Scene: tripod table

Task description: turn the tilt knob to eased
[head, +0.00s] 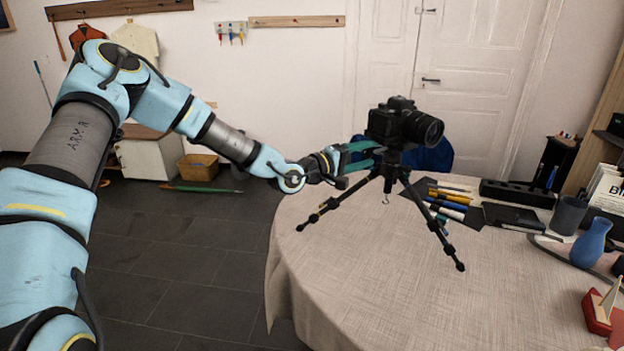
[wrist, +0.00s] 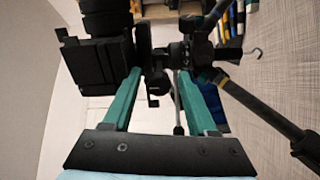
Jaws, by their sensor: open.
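A black camera (head: 405,123) sits on a small black tripod (head: 392,172) on the table, its lens pointing right. In the wrist view the camera (wrist: 95,60) is at the upper left and the tripod head (wrist: 200,50) is right of centre. A small dark part (wrist: 157,78), perhaps the tilt knob, shows between my green fingers; its setting cannot be read. My gripper (head: 368,156) is open at the left of the tripod head, just below the camera. In the wrist view my gripper (wrist: 160,82) has its fingers apart, reaching around that part; contact is unclear.
The tripod legs spread over the round cloth-covered table (head: 380,270). Markers (head: 448,205) lie close behind the right leg. A blue vase (head: 590,243) and a dark cup (head: 568,214) stand at the right. The table's front middle is clear.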

